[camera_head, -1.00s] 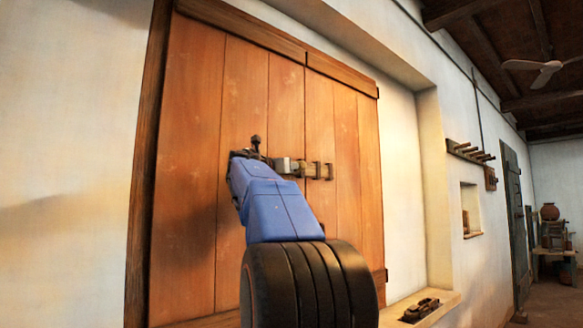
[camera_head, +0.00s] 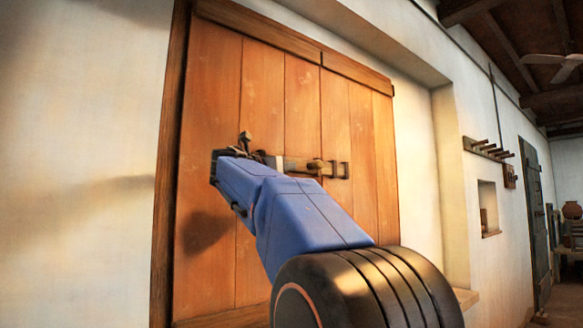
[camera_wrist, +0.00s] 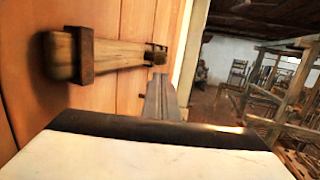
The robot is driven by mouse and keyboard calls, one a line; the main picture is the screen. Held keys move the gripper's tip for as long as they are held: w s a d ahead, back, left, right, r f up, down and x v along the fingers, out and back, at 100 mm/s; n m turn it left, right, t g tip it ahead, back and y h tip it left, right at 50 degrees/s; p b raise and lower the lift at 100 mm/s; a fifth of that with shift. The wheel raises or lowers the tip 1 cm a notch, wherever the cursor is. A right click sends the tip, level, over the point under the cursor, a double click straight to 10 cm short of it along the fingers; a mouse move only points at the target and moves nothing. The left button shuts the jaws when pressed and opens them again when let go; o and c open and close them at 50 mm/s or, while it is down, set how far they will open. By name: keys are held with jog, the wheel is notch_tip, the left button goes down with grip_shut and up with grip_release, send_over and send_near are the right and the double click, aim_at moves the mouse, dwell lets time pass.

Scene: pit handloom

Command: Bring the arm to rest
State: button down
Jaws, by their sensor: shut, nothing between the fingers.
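My gripper (camera_wrist: 160,95) is shut and empty in the wrist view. Its fingers point away from the camera, apart from the wooden bolt (camera_wrist: 118,55) to their left. The bolt sits in a dark bracket (camera_wrist: 84,56) on the plank shutter (camera_wrist: 135,18). In the head view my blue arm reaches up and left across the closed shutter (camera_head: 303,105). My gripper (camera_head: 272,160) shows there only in part, beside the bolt (camera_head: 315,167). The arm hides the shutter's lower middle.
A white wall (camera_head: 80,150) flanks the shutter on the left. A peg rack (camera_head: 488,150) and a small niche (camera_head: 488,208) are on the right, before an open dark door (camera_head: 537,215). Wooden loom frames (camera_wrist: 280,85) stand at right in the wrist view.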

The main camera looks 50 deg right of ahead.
dwell(0.6)
jog(key=s+a+f+m+t+y, duration=0.1)
jog(key=a+f+m+y, duration=0.2)
jog(key=a+f, duration=0.55)
jog(key=s+a+f+m+t+y, duration=0.1)
jog(key=a+f+m+t+y, duration=0.2)
jog(key=f, duration=1)
jog(key=s+a+f+m+y, duration=0.15)
jog(key=a+f+y, duration=0.35)
jog(key=f, duration=0.6)
jog(key=s+a+f+m+y, duration=0.4)
jog(key=s+a+f, duration=0.3)
jog(key=a+f, duration=0.5)
jog(key=s+a+f+m+g+y, duration=0.1)
jog(key=s+a+f+m+y, duration=0.3)
jog(key=a+f, duration=0.9)
jog(key=s+f+m, duration=0.3)
jog(key=f, duration=0.2)
jog(key=shift+s+f+y, duration=0.15)
jog(key=shift+f+y, duration=0.15)
jog(key=shift+y, duration=0.1)
jog(key=shift+m, duration=0.25)
